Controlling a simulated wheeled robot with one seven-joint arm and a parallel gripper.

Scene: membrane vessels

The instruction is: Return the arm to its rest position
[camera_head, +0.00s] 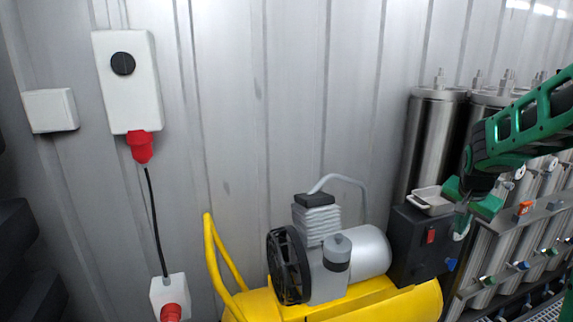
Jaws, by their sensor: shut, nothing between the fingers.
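My gripper (462,222) is at the right of the head view, on the end of my green and black arm (520,125), which reaches in from the right edge. The gripper points down and is shut with nothing in it. It appears in front of the metal vessels (432,130), just right of a small metal tray (428,202) on a dark box (412,245). I cannot tell how far it is from the tray or the valves.
A yellow compressor (375,308) with a black flywheel (289,265) stands at bottom centre. Several coloured valve handles (523,208) line the vessels at right. A white switch box (128,90) with a red plug and cable hangs on the corrugated wall (260,110).

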